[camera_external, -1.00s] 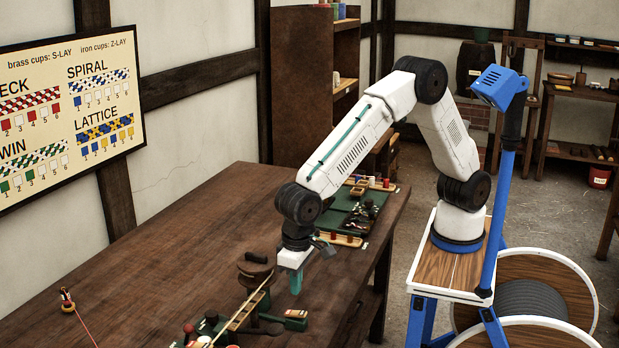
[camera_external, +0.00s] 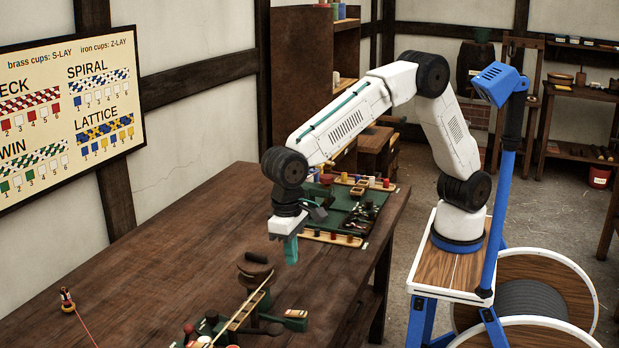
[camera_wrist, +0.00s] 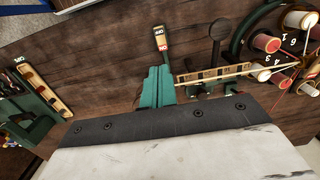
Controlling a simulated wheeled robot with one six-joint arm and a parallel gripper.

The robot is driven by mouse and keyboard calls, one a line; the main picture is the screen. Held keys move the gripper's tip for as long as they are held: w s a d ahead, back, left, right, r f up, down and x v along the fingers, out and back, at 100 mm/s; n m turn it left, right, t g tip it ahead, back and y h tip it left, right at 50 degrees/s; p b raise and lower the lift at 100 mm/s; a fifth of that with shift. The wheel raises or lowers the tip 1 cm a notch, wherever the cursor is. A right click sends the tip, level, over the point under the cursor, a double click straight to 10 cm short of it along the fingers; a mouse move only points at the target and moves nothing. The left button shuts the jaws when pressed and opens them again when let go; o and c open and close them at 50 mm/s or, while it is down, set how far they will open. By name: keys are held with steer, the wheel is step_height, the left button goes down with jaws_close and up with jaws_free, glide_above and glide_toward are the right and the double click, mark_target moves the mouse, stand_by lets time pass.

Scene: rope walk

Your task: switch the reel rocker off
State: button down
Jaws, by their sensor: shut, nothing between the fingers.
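The reel rocker (camera_external: 296,313), a small switch with a pale and orange label on a green mount, is at the table's near edge, right of the wooden ladder-like rail. In the wrist view the rocker (camera_wrist: 160,40) shows its lettered face just beyond my fingertips; which side is pressed is too small to tell. My gripper (camera_external: 291,250), with teal fingers, points down above the table, apart from the rocker. It is shut and empty. In the wrist view my gripper (camera_wrist: 156,85) covers part of what lies beneath it.
The wooden rail (camera_external: 248,310) runs beside the rocker, with a round wooden piece (camera_external: 256,272) at its far end. Spools (camera_wrist: 300,20) sit on a numbered wheel at the right of the wrist view. A green tray (camera_external: 350,212) lies at the table's far end.

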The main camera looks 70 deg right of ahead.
mark_target(300, 313)
steer(key=shift+w+g, duration=1)
steer(key=x, duration=1.4)
steer(key=shift+s, duration=0.1)
